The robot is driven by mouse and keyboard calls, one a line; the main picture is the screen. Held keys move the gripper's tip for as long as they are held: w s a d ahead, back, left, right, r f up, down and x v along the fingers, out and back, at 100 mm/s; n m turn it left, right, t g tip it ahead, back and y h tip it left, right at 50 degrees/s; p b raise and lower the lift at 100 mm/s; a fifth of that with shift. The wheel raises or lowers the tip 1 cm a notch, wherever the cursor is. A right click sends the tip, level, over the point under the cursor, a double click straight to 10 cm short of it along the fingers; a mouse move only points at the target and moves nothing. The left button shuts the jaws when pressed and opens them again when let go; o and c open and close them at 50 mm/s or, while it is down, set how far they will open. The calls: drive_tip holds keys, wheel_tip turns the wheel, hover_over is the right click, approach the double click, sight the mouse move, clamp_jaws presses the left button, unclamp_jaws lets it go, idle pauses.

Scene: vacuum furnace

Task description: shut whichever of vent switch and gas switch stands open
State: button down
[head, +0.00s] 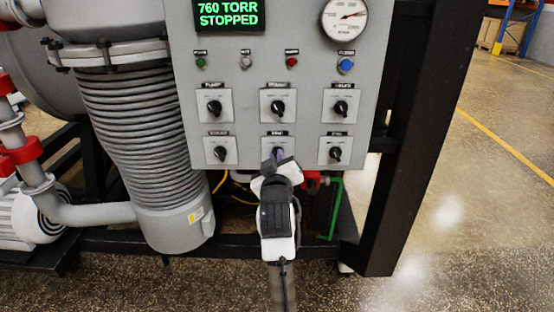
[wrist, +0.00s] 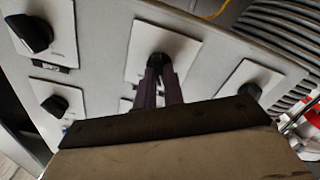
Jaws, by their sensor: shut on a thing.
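A grey control panel carries two rows of black rotary switches on white plates. My gripper (head: 278,158) is at the lower middle switch, which appears to be the vent switch (head: 277,144); its label is small and blurred. In the wrist view the fingers (wrist: 160,82) are shut on the black knob of this vent switch (wrist: 157,60). The fingers hide much of the knob, so its setting is unclear. The lower right switch, apparently the gas switch (head: 335,154), is free of the gripper; it also shows at the left of the wrist view (wrist: 30,35). I cannot read its setting.
Other switches (head: 215,107) sit close around, with push buttons (head: 345,65) above. The green display (head: 229,14) reads 760 TORR STOPPED, beside a round gauge (head: 344,18). A ribbed bellows column (head: 135,125) stands left, a black frame post (head: 415,130) right.

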drive_tip(key=c, duration=1.5)
unclamp_jaws()
drive_tip(key=shift+s, duration=0.1)
drive_tip(key=s+p, duration=0.9)
drive_tip(key=s, duration=0.4)
drive_tip(key=shift+s+p, duration=0.3)
drive_tip(key=shift+p, duration=0.1)
